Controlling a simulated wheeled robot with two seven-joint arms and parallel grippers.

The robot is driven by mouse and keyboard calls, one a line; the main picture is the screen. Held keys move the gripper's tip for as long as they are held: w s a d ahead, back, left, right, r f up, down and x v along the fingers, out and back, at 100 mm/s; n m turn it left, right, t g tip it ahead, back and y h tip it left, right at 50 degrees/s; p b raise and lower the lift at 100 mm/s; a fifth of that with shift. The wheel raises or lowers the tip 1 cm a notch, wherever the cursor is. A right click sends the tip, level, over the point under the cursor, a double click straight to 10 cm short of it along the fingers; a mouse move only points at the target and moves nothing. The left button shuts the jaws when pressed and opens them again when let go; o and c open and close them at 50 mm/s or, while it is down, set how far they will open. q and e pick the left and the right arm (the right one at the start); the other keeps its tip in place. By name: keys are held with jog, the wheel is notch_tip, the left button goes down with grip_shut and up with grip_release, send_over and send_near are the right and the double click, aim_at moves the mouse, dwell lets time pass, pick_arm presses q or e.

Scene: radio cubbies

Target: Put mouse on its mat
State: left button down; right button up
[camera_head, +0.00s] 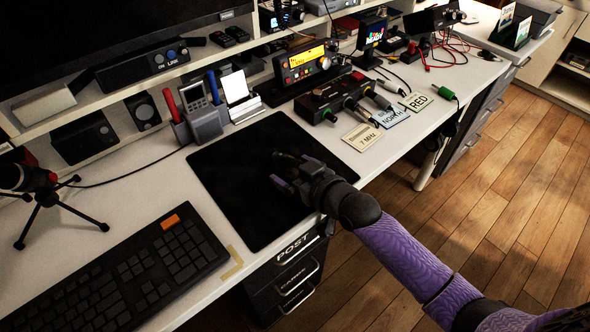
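The black mat (232,192) lies flat on the white desk, to the right of the keyboard. My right gripper (287,172) reaches in from the lower right, low over the right part of the mat. Its purple-tipped fingers are spread apart. A dark rounded shape, perhaps the mouse (287,159), shows at the fingertips over the mat. It is dark on dark, so I cannot tell whether the fingers press on it or whether it rests on the mat. My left gripper is out of view.
A black keyboard (118,277) lies at the lower left, by a small tripod microphone (40,192). A pen holder (200,122), a radio (306,62), a box with plugs (335,98) and label cards (362,137) stand behind the mat. Drawers (292,272) sit below the front edge.

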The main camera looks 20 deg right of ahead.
jog(key=shift+s+r, duration=0.1)
jog(key=shift+r, duration=0.05)
jog(key=p+v, duration=0.5)
jog(key=v, duration=0.6)
jog(key=s+d+f+m+g+h, duration=0.1)
jog(key=s+d+f+g+h, duration=0.3)
jog(key=f, duration=0.6)
jog(key=s+d+f+m+g, duration=0.1)
jog(key=s+d+f+g, duration=0.1)
jog(key=s+f, duration=0.6)
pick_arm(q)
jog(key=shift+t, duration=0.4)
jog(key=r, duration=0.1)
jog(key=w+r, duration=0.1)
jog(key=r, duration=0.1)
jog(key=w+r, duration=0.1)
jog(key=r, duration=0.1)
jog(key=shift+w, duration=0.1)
pick_arm(e)
jog(key=s+a+f+g+h, duration=0.1)
jog(key=s+f+g, duration=0.3)
jog(key=s, duration=0.9)
jog(key=s+a+f+g, duration=0.1)
jog(key=s+f+g, duration=0.3)
jog(key=s+f, duration=0.5)
jog(key=s, duration=0.4)
jog(key=shift+s+a+n+g+h, duration=0.3)
jog(key=shift+n+h, duration=0.1)
